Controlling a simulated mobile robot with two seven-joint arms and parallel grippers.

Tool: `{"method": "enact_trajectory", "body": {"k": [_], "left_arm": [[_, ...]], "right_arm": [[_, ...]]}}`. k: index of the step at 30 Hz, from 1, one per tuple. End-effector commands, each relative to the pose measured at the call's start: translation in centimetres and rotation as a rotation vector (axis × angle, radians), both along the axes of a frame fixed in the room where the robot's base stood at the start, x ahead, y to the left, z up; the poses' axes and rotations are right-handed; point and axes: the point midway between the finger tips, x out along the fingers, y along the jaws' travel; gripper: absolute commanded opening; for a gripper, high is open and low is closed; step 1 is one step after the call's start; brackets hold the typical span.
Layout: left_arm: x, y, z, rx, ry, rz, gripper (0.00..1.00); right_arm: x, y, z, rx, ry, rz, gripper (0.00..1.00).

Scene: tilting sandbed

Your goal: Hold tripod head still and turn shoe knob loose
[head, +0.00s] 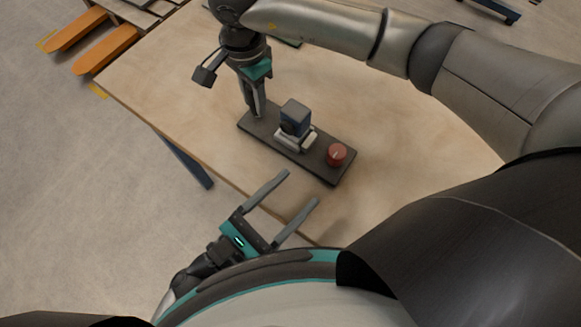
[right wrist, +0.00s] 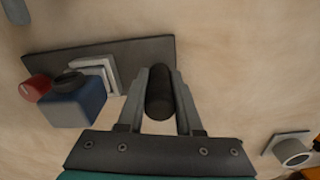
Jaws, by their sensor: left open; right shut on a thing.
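The tripod head stands on a dark plate (head: 318,172) on the table. It has a silver clamp (head: 293,139) with a blue-black block (head: 295,117) on it. A red knob (head: 337,154) with a pale mark sits at the plate's right end; it also shows in the right wrist view (right wrist: 35,88). My right gripper (head: 257,112) reaches down at the plate's far left end. In the right wrist view its fingers are shut on an upright dark cylinder (right wrist: 159,95). My left gripper (head: 301,187) is open and empty, nearer to me than the plate, apart from the red knob.
The wooden table (head: 400,130) is clear to the right of the plate. Its near edge runs beside my left gripper. A grey ring-shaped fitting (right wrist: 293,150) shows at the right in the right wrist view. Orange forks (head: 107,50) stand beyond the table at the upper left.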

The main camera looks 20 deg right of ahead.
Motion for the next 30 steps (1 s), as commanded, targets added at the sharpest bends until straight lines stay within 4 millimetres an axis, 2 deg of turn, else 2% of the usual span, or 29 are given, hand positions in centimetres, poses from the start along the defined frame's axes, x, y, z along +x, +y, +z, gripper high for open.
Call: {"method": "enact_trajectory", "body": {"k": [1,2,10,20,23,30], "left_arm": [[0.0,0.0,0.0,0.000,0.000,0.000,0.74],[0.0,0.0,0.0,0.000,0.000,0.000,0.74],[0.0,0.0,0.0,0.000,0.000,0.000,0.74],[0.0,0.0,0.0,0.000,0.000,0.001,0.74],[0.0,0.0,0.0,0.000,0.000,0.001,0.74],[0.0,0.0,0.0,0.000,0.000,0.001,0.74]], "right_arm": [[0.0,0.0,0.1,0.001,-0.002,0.000,0.00],[0.0,0.0,0.1,0.001,-0.002,0.000,0.37],[0.0,0.0,0.0,0.000,-0.001,0.000,0.68],[0.0,0.0,0.4,0.000,-0.001,0.000,0.69],[0.2,0.0,1.5,0.002,-0.006,0.000,0.69],[0.2,0.0,6.6,0.001,-0.006,0.001,0.69]]}}
